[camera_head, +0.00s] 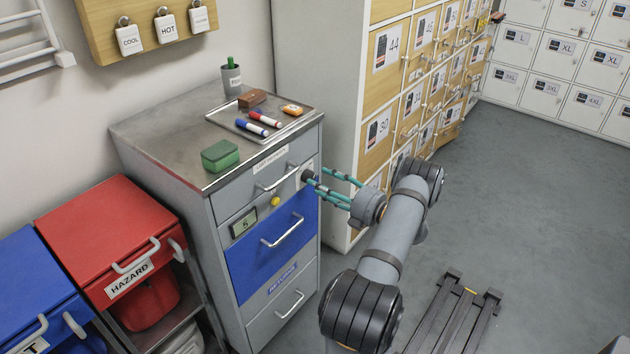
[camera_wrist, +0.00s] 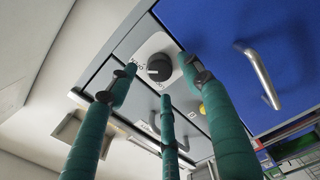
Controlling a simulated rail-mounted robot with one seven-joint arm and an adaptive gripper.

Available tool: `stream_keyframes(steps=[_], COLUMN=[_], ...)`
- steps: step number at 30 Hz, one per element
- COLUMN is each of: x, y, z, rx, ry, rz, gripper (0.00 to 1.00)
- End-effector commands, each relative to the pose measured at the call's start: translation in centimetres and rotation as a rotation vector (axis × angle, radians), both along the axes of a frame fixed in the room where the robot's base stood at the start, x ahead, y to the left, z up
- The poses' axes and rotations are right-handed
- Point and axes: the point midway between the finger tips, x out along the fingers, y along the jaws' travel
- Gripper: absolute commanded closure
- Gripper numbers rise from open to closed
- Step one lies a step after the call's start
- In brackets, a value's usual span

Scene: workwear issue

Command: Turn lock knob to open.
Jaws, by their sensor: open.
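The lock knob (camera_wrist: 159,67) is a round black dial on a white plate with printed marks, on the cabinet's grey upper drawer front. In the head view the knob (camera_head: 307,175) is small and partly crowded by my fingertips. My gripper (camera_head: 324,182) has teal fingers with dark joints. It is open and empty, its fingers pointing at the knob. In the wrist view my gripper (camera_wrist: 160,86) has its fingers spread around and below the knob, and I see no clear contact.
The grey cabinet (camera_head: 155,140) has a top drawer handle (camera_head: 275,180), a yellow button (camera_head: 275,200) and a blue drawer (camera_head: 260,258) near the knob. A tray (camera_head: 225,120) with markers and a green box (camera_head: 220,155) lie on top.

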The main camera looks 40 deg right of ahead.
Motion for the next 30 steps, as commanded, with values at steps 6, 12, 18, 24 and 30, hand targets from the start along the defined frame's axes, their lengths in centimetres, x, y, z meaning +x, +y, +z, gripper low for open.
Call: stream_keyframes(steps=[6,12,18,24,30], x=[-4.7,-7.5,-8.4,-8.4,-7.7], y=[-1.3,-1.9,-2.0,-2.0,-1.8], z=[0.0,0.0,0.0,0.0,0.0], rx=[0.0,0.0,0.0,0.001,0.0], ry=[0.0,0.0,0.0,-0.001,0.0], rz=[-0.005,-0.002,0.0,-0.001,0.001], gripper=[0.5,0.5,0.5,0.5,0.5])
